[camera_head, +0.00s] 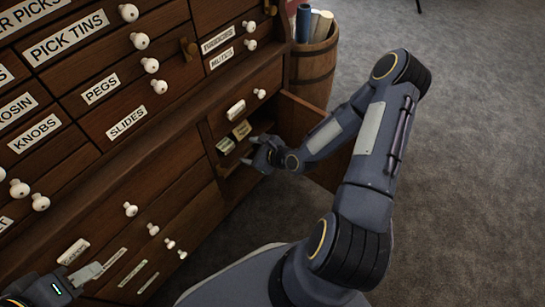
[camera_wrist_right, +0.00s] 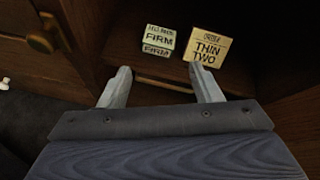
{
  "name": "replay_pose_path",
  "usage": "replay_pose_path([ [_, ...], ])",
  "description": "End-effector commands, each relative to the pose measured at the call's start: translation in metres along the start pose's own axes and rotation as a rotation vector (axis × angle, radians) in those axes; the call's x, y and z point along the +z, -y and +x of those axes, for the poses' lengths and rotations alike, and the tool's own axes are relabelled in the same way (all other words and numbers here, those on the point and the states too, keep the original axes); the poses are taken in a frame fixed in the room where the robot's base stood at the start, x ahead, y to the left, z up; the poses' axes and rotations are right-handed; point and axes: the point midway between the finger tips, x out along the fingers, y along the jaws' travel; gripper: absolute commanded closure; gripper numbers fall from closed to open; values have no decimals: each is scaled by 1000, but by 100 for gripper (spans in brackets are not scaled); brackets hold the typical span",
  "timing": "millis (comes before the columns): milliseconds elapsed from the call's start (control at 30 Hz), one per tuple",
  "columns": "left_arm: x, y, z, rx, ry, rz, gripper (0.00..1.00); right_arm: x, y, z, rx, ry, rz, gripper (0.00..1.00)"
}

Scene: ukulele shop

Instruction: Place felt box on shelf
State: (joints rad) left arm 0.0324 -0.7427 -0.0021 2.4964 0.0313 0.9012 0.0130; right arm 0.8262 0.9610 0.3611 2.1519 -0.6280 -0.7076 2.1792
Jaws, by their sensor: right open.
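A pale green box labelled "FIRM" (camera_wrist_right: 158,39), its upper line looking like "FELT PICKS", sits inside an open cabinet compartment in the right wrist view. In the head view it appears as a small pale box (camera_head: 225,146). My right gripper (camera_head: 260,152) is at the compartment's opening, in front of the boxes. In the wrist view its two fingers (camera_wrist_right: 160,70) are spread and empty, apart from the box. The shelf floor (camera_wrist_right: 165,69) under the box is dark wood. My left gripper (camera_head: 84,273) is partly visible at lower left, near the lower drawers; its jaw state is unclear.
A tan box labelled "THIN TWO" (camera_wrist_right: 208,47) stands right of the green box. The compartment's wooden door (camera_head: 305,125) stands open to the right. A barrel (camera_head: 313,70) holding rolls stands beside the cabinet. Drawers with white knobs fill the left. Carpet (camera_head: 460,130) is clear at right.

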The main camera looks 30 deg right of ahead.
Motion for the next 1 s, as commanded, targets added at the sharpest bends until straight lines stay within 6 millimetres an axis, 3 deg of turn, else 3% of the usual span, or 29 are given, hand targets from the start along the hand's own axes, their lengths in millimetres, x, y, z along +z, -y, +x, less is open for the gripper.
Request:
replay_pose_path([
  [233,0,0,0,0,0,0,64,51,34,-73,161,-252,-809,42],
  [433,0,0,0,0,0,0,64,96,34,-156,323,-354,-1323,42],
  [567,0,0,0,0,0,0,64,120,14,-213,430,-330,-1601,42],
  [700,0,0,0,0,0,0,64,137,-21,-265,519,-212,-1861,42],
  [833,0,0,0,0,0,0,64,144,-52,-297,559,-72,-2043,42],
  [1000,0,0,0,0,0,0,64,146,-73,-315,573,42,-2163,42],
])
